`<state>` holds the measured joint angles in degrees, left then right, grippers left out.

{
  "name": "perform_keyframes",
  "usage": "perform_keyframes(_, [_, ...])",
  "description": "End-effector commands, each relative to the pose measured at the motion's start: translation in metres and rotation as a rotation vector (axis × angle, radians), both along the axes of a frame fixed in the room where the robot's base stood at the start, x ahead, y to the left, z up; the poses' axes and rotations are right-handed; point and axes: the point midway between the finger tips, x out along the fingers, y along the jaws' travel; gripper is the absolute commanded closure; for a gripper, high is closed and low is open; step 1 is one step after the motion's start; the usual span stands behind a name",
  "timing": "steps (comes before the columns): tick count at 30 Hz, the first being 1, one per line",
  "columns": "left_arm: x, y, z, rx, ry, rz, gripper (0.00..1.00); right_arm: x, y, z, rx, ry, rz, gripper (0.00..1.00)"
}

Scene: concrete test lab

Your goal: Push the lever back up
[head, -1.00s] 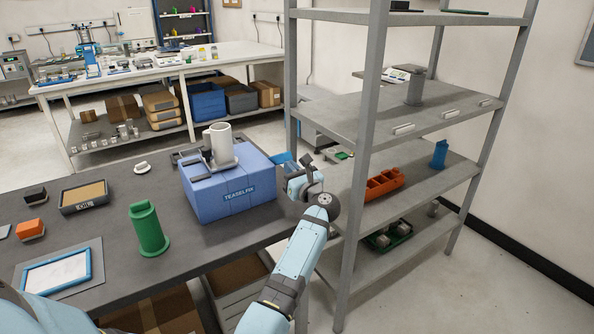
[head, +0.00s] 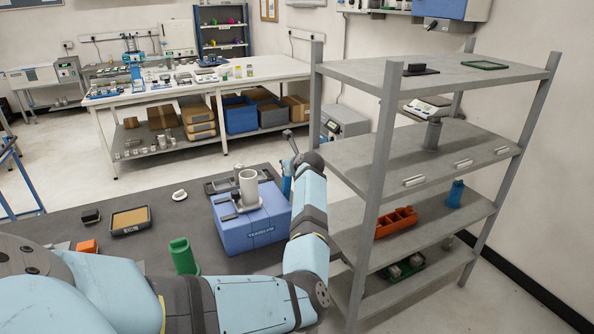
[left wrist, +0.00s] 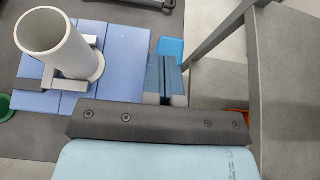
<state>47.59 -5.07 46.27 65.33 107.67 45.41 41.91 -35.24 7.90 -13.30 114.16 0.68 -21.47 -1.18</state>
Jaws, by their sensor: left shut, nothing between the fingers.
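A blue box-shaped unit (head: 247,232) with a pale upright cylinder (head: 249,188) on a grey bracket stands on the dark bench; it also shows at the upper left of the left wrist view (left wrist: 118,82). A thin dark rod with a knob (head: 288,136) rises behind its right rear corner; it may be the lever, but I cannot tell how it joins the unit. My left gripper (head: 287,178) is beside the unit's right rear edge, partly behind my forearm. Its fingers (left wrist: 164,66) are together and empty in the left wrist view. Contact with the lever cannot be made out. My right gripper is not in view.
A grey metal shelf rack (head: 385,155) stands close to the right of my arm. A white table (head: 215,78) is behind, with clear floor between.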

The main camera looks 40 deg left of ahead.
Motion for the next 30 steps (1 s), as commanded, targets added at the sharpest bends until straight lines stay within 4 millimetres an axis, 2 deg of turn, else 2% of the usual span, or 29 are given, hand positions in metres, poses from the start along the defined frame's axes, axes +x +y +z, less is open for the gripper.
perform_keyframes(4, [0.008, 0.02, 0.007, -0.096, 0.035, 0.005, 1.0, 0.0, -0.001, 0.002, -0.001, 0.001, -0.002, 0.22])
perform_keyframes(12, [0.016, 0.039, 0.011, -0.188, 0.075, 0.003, 1.0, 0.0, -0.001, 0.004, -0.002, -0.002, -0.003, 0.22])
perform_keyframes(30, [0.018, 0.045, 0.012, -0.211, 0.087, 0.004, 1.0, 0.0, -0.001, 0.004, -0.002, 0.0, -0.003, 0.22])
